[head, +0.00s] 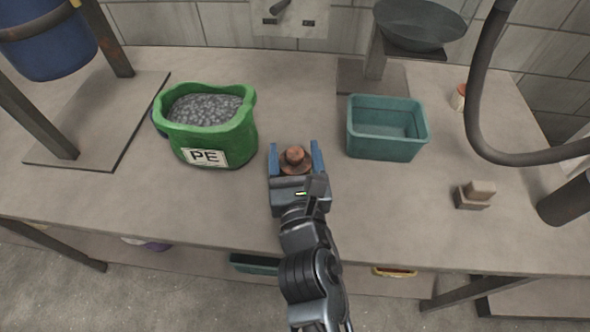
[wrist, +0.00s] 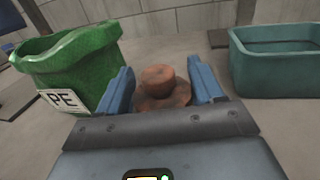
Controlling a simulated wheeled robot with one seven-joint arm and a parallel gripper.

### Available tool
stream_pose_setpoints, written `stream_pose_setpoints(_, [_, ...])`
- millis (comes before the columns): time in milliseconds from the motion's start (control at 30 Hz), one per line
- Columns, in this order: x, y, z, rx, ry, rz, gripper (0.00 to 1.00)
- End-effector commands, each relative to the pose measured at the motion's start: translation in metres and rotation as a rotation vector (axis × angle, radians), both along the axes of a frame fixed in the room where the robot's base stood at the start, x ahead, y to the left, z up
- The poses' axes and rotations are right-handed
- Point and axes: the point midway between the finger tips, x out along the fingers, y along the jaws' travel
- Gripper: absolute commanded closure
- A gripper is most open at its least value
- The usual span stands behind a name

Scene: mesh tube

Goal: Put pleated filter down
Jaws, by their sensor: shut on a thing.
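The pleated filter is likely the round reddish-brown piece (head: 295,158) with a raised knob on a wider disc; pleats are too small to make out. It also shows in the wrist view (wrist: 160,86), between the two blue fingers. My gripper (head: 296,156) is shut on it, over the middle of the table between the green bag and the teal bin. In the wrist view my gripper (wrist: 162,88) has a finger on each side of the piece. The underside of the piece is hidden, so I cannot tell whether it touches the table.
A green PE bag (head: 236,138) of grey pellets stands left of my gripper. An empty-looking teal bin (head: 388,148) stands right. A small tan block (head: 475,194) lies farther right, near a thick dark hose (head: 478,110). The table (head: 130,205) is bare at front left.

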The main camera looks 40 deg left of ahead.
Motion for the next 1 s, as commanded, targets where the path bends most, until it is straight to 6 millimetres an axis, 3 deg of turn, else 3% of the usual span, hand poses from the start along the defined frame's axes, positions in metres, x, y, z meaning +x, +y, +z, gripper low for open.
stream_pose_setpoints(300, [0.000,0.000,-0.038,0.001,0.000,0.000,0.69])
stream_pose_setpoints(733, [0.000,0.000,-0.042,-0.001,-0.001,0.000,0.69])
stream_pose_setpoints(767, [0.000,0.000,-0.040,-0.001,-0.001,0.000,0.31])
stream_pose_setpoints(1000, [0.000,0.000,-0.040,0.000,0.000,0.000,0.08])
